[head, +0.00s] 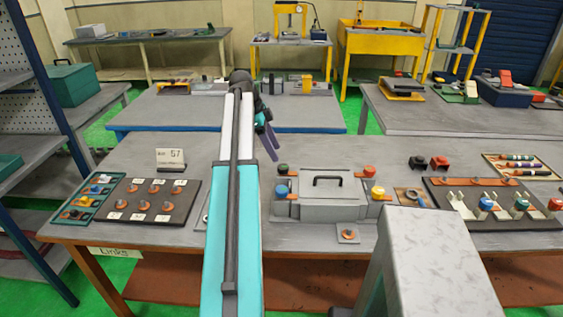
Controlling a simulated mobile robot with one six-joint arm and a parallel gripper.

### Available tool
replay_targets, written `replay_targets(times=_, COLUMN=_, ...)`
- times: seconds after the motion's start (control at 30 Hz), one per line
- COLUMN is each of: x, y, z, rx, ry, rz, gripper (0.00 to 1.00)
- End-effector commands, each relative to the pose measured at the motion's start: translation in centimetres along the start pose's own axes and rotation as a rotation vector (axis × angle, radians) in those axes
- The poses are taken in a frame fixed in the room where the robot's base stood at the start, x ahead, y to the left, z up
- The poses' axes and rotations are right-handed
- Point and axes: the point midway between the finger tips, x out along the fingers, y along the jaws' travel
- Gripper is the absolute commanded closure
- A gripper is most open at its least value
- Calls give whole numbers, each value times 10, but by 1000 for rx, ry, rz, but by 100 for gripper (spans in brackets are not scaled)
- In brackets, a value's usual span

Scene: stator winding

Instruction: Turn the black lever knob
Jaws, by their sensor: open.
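My arm reaches forward over the workbench (120,225). My gripper (270,150) is at its far end, above the back part of the bench, and its dark fingers point down and are open. I see nothing between them. A grey box (328,192) with a black bar handle (328,180) stands on the bench, in front of and to the right of my gripper. Round green, red, blue and yellow knobs sit at its sides. A small black part (417,162) lies farther right beside a red one. I cannot tell which part is the black lever knob.
A dark board (188,210) with several small orange parts and a green tray (75,218) lie left. A dark rack (470,240) with coloured parts lies right. A sign (170,158) stands at the back left. A blue-edged table (180,105) is behind.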

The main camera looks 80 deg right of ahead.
Motion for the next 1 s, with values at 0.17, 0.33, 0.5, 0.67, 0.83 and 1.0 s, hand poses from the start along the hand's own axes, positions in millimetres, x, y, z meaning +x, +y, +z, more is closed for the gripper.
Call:
replay_targets(times=0.17, x=22, y=1, z=-1, rx=0, ry=0, rz=1, gripper=47)
replay_targets(times=0.33, x=43, y=1, z=-1, rx=1, ry=-1, rz=2, gripper=47)
replay_targets(times=0.5, x=59, y=1, z=-1, rx=0, ry=-1, rz=1, gripper=47)
replay_targets(times=0.67, x=67, y=0, z=-1, rx=1, ry=-1, rz=0, gripper=47)
replay_targets(times=0.83, x=70, y=0, z=-1, rx=1, ry=-1, rz=0, gripper=47)
replay_targets(times=1.0, x=70, y=0, z=-1, rx=1, ry=-1, rz=0, gripper=47)
